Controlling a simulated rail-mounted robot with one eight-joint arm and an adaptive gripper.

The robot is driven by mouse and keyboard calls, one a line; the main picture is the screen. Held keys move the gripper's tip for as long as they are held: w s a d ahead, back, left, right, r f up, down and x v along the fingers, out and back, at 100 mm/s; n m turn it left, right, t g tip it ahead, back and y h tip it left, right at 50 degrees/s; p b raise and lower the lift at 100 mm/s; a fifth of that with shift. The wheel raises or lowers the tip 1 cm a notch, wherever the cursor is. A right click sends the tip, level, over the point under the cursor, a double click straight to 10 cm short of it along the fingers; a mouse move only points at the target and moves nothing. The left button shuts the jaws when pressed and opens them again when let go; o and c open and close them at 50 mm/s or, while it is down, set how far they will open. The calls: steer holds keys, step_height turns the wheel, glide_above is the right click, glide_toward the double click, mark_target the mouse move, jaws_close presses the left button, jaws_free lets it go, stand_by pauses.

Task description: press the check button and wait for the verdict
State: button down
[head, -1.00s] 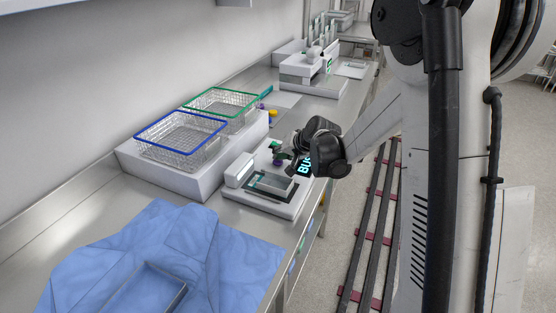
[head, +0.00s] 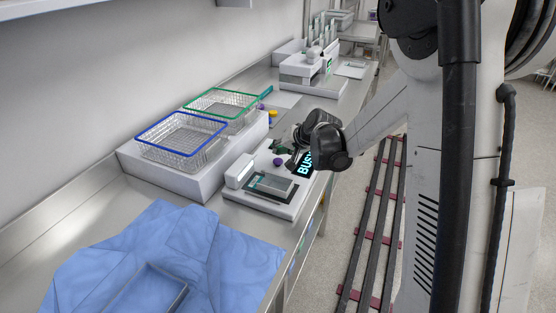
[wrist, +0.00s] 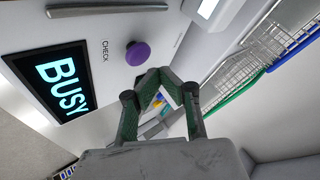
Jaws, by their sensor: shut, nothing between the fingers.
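The check button (wrist: 138,54) is a purple round knob beside the word CHECK in the wrist view; it also shows in the head view (head: 278,162). The display (wrist: 58,82) beside it reads BUSY in cyan on black, and it shows in the head view too (head: 305,164). Both sit on the white checking device (head: 290,208). My gripper (wrist: 155,75) is shut and empty, its green-padded fingertips close to the button but apart from it in the wrist view. In the head view, my gripper (head: 283,147) is just above and behind the button.
A blue-rimmed wire basket (head: 182,150) and a green-rimmed one (head: 228,115) stand on a white block left of the device. A blue cloth (head: 225,258) with a tray on it covers the near counter. Another white machine (head: 308,72) stands farther back.

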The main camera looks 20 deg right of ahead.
mark_target(279, 160)
steer(key=shift+r+p, duration=0.95)
steer(key=shift+r, duration=1.2)
steer(key=shift+s+r, duration=0.15)
steer(key=s+r+n+h, duration=0.1)
steer(key=s+r, duration=0.3)
steer(key=s, duration=0.5)
steer(key=s+a+r+n+h+b, duration=0.1)
steer(key=s+r, duration=0.2)
steer(key=s, duration=0.7)
steer(key=s+r+n+h, duration=0.1)
steer(key=s+r, duration=0.3)
steer(key=s, duration=0.5)
steer(key=s+f+g+h, duration=0.1)
steer(key=s+f, duration=0.1)
steer(key=s, duration=0.7)
steer(key=shift+s+d+f+n, duration=0.2)
steer(key=shift+s+d+n, duration=0.1)
steer(key=shift+d, duration=0.1)
